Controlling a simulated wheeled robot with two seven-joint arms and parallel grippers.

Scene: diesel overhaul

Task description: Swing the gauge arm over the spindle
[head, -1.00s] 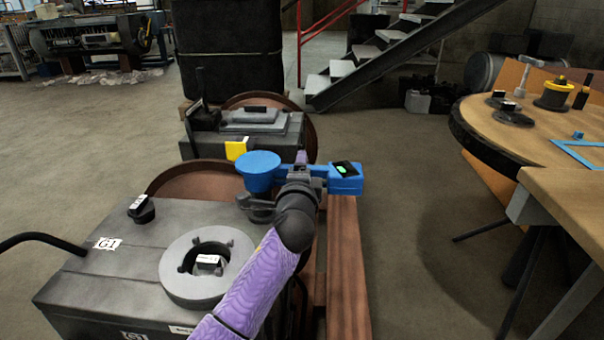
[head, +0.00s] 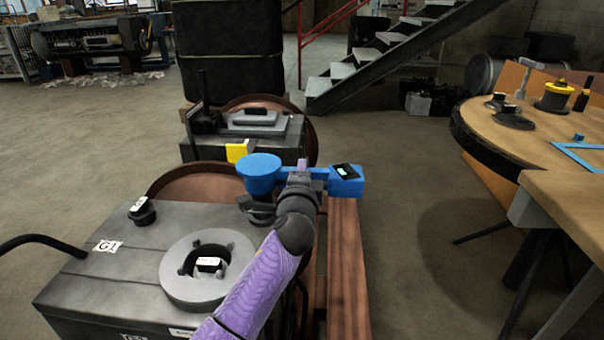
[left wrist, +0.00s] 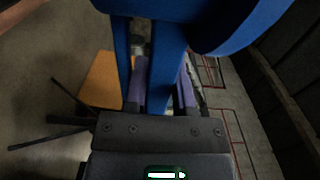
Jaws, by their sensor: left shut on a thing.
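The blue gauge arm (head: 312,177) runs left to right across the middle of the head view. A round blue disc (head: 260,170) is at its left end and a blue block with a dark display (head: 346,180) at its right end. My left gripper (head: 303,167) is shut on the bar between them, with purple fingers on both sides of it in the left wrist view (left wrist: 162,88). A grey ring (head: 207,272) with a dark centre sits on the front grey housing, apart from the arm; I cannot tell whether it is the spindle. My right gripper is out of view.
The grey housing (head: 105,275) carries a small black knob (head: 142,210). Behind it stands a second housing with a yellow block (head: 238,151). A brown rail (head: 349,280) runs along the right. A wooden table (head: 560,195) stands at the right, with open floor between.

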